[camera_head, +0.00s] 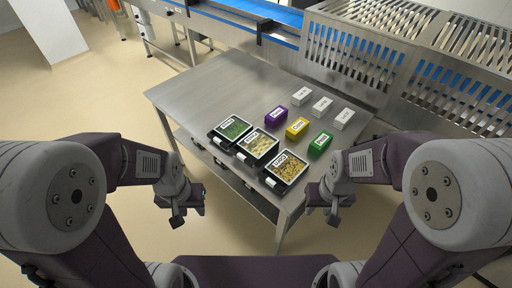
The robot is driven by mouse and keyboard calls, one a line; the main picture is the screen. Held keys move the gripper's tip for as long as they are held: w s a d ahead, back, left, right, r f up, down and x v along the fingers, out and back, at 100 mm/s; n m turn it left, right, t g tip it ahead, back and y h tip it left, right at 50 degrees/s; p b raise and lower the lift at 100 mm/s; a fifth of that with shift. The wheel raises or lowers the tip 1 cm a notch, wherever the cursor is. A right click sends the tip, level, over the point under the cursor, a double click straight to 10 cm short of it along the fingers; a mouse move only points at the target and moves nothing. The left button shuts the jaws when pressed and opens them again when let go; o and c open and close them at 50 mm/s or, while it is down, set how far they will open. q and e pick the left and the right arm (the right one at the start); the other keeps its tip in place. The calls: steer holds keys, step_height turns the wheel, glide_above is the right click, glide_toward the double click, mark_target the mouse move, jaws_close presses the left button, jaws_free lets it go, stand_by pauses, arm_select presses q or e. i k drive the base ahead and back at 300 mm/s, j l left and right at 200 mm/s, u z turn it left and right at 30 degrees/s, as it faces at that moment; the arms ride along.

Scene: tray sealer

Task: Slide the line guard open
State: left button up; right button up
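The line guard appears as slatted metal panels over the blue conveyor at the upper right. One slatted panel (352,47) stands behind the table's back edge, and another (455,85) stands further right. I cannot tell which panel slides, and no handle is clear at this size. My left gripper (188,212) hangs in front of the table's left side, its fingers apart and empty. My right gripper (323,209) hangs off the table's front right corner, fingers apart and empty. Both are well away from the guard.
A steel table (205,88) carries three black food trays (258,146), a purple block (275,116), a yellow block (297,128), a green block (320,143) and three white blocks (322,104). The table's left part is clear. A bare conveyor stretch (265,10) lies behind. A white pillar (52,30) stands far left.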

mark_target(501, 81)
steer(key=z, duration=1.9)
